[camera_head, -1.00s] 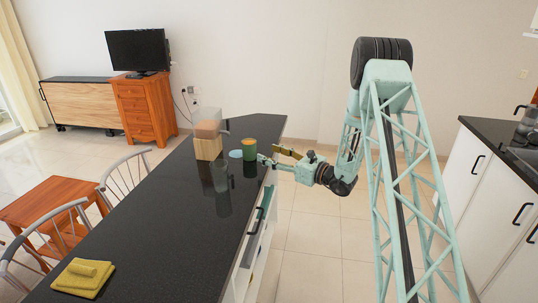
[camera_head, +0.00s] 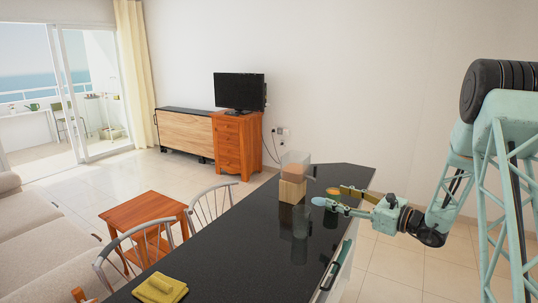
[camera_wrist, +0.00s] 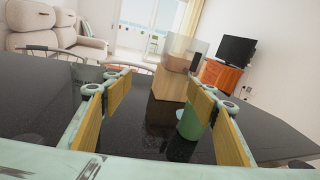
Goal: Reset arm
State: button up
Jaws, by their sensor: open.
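My gripper (camera_head: 340,199) is open and empty, low over the far right part of the black counter. In the wrist view its two yellow-padded fingers (camera_wrist: 163,100) stand wide apart. A green cup (camera_wrist: 188,126) stands on the counter just beside the right finger, which overlaps its edge; I cannot tell whether they touch. In the head view the gripper hides most of the cup, and only its brownish top (camera_head: 332,190) seems to show. My pale green arm reaches in from the right.
A wooden block with a clear box top (camera_head: 292,190) stands on the black counter (camera_head: 245,240), left of the gripper. A folded yellow cloth (camera_head: 160,289) lies at the near end. Chairs and a small red-brown table (camera_head: 145,212) stand left. Tiled floor is open at right.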

jog(key=s+a+r+n+g+y, duration=0.1)
jog(key=s+a+r+n+g, duration=0.55)
jog(key=s+a+r, duration=0.65)
jog(key=s+a+r+n+g+h, duration=0.15)
jog(key=s+a+n, duration=0.25)
jog(key=s, duration=0.6)
jog(key=s+a+r+n+g+h, duration=0.1)
jog(key=s+a+r+n+g, duration=0.2)
jog(key=s, duration=0.7)
jog(key=s+d+n+h, duration=0.2)
jog(key=s+n+h, duration=0.35)
jog(key=s, duration=1.15)
jog(key=s+d+r+n+t+h, duration=0.1)
jog(key=s+d+n+h, duration=0.4)
jog(key=s+d, duration=0.7)
jog(key=shift+s+r+n+t, duration=0.3)
jog(key=shift+s+n+t, duration=0.5)
jog(key=shift+s, duration=0.45)
